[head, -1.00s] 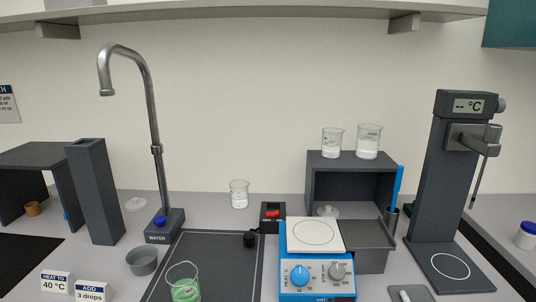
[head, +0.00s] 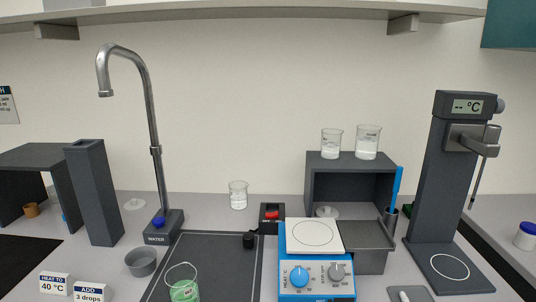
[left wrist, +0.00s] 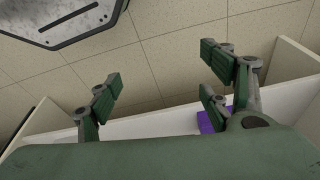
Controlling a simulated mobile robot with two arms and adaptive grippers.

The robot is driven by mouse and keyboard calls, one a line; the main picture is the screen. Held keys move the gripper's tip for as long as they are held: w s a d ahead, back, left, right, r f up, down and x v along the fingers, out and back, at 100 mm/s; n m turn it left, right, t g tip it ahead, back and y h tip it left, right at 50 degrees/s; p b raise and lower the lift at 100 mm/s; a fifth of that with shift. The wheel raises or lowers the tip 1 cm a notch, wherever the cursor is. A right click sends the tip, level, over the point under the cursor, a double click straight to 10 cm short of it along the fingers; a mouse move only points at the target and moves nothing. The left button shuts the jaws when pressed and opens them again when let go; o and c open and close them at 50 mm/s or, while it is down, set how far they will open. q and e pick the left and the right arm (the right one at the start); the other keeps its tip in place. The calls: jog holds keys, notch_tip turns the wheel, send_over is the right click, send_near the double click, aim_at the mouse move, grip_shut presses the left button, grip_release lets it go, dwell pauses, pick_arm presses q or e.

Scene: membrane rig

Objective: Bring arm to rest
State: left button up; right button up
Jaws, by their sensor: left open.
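My left gripper (left wrist: 162,82) shows in the left wrist view with its two green-padded fingers spread wide and nothing between them. Beyond the fingers are a tiled floor and a white ledge or wall, with a small purple thing (left wrist: 212,121) partly hidden behind the right finger. Neither gripper nor arm shows in the head view. My right gripper is not in any view.
The head view shows a counter with a water tap (head: 152,150), a beaker of green liquid (head: 183,284), a blue hotplate (head: 316,275), a grey shelf box (head: 314,180) with two beakers on top, and a thermometer stand (head: 438,190).

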pick_arm(q)
jog(key=s+a+f+g, duration=0.1)
jog(key=s+a+f, duration=0.2)
jog(key=s+f, duration=1.2)
jog(key=shift+s+f, duration=0.35)
jog(key=shift+s, duration=0.55)
